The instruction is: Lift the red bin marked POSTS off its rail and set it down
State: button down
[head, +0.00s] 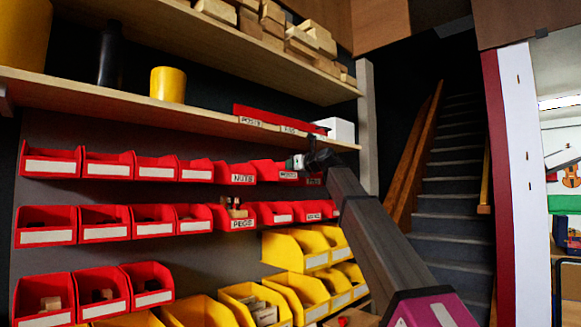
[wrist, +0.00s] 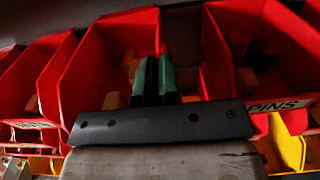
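A label that seems to read POSTS (head: 253,121) is on a long red strip or bin front on the upper shelf; the small print is hard to read. In the upper rail row, a red bin (head: 289,176) with an unreadable label sits just below my gripper (head: 299,161). In the wrist view, my gripper's two green fingers (wrist: 155,80) are close together at the right wall of a red bin (wrist: 88,70), with that wall seemingly between them. This bin's label is hidden. I cannot tell whether the fingers touch the wall.
The red PINS bin (wrist: 268,75) is right of the fingers. The red NUTS bin (head: 243,178) and PEGS bin (head: 243,223) hang nearby. Yellow bins (head: 295,250) fill the lower right. The upper shelf (head: 205,108) holds a yellow cup (head: 168,85) and a white box (head: 340,129).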

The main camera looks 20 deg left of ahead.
jog(key=shift+d, duration=0.1)
dwell(0.3)
jog(key=v, duration=1.7)
dwell(1.8)
